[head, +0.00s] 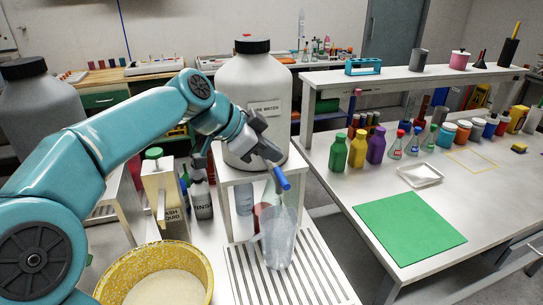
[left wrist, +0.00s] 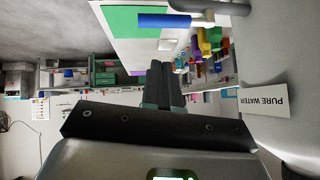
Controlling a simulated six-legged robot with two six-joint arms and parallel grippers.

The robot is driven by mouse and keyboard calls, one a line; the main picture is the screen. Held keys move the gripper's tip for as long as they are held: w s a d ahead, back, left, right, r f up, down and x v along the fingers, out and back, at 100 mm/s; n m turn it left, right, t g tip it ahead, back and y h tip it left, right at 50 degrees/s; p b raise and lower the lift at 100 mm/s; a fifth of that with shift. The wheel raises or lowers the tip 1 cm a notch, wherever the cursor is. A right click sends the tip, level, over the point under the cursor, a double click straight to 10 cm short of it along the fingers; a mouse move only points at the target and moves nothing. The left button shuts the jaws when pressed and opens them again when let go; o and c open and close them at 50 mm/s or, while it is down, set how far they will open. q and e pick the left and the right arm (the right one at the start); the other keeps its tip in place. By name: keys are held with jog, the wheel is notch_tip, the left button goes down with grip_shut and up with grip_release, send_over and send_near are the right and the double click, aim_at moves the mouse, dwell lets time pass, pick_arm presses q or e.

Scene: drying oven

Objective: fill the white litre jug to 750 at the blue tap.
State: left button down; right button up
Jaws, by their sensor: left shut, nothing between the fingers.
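The white litre jug (head: 279,243) is translucent and stands upright on the slatted drain rack, below the blue tap (head: 281,179). I cannot read its scale or tell its water level. The tap sits low on the front of a big white "PURE WATER" bottle (head: 256,85) with a black cap. My left gripper (head: 273,153) is shut and empty, just above the tap's blue part; I cannot tell whether they touch. In the left wrist view the shut fingers (left wrist: 160,82) show below the blue tap (left wrist: 164,20), with a gap in the picture. My right gripper is out of view.
The slatted rack (head: 316,275) has free room right of the jug. A yellow basin (head: 108,286) and a wash liquid container (head: 160,190) stand left. The right table holds a green mat (head: 409,227), a white tray (head: 420,175) and several coloured bottles.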

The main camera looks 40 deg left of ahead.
pick_arm(q)
jog(key=v, duration=0.8)
jog(key=shift+w+a, duration=0.2)
jog(key=shift+a, duration=0.2)
jog(key=shift+s+a+r, duration=0.1)
jog(key=shift+r, duration=0.05)
